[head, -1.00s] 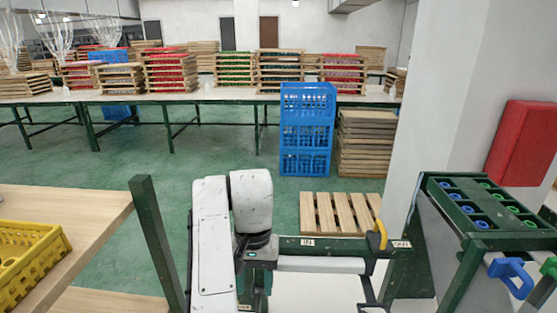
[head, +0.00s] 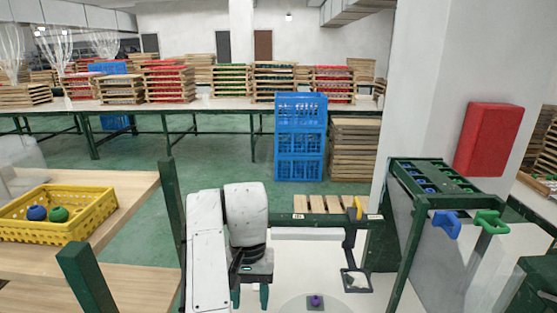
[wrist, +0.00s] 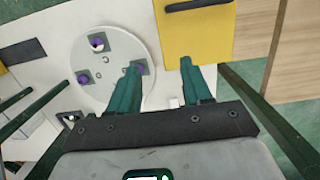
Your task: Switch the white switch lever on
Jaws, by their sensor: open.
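My gripper (head: 250,296) points down with its two green fingers apart; it also shows in the wrist view (wrist: 160,70), with nothing between the fingers. In the head view I cannot make out the lever. A round white disc (wrist: 92,50) with purple pieces on dark square pads lies left of the fingers; its edge shows in the head view (head: 300,306).
A yellow panel (wrist: 208,35) with a dark handle lies beyond the right finger. A yellow crate (head: 90,225) with a blue and a green ball stands on the left wooden shelf. A green rack (head: 420,172) with blue and green handles stands at the right.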

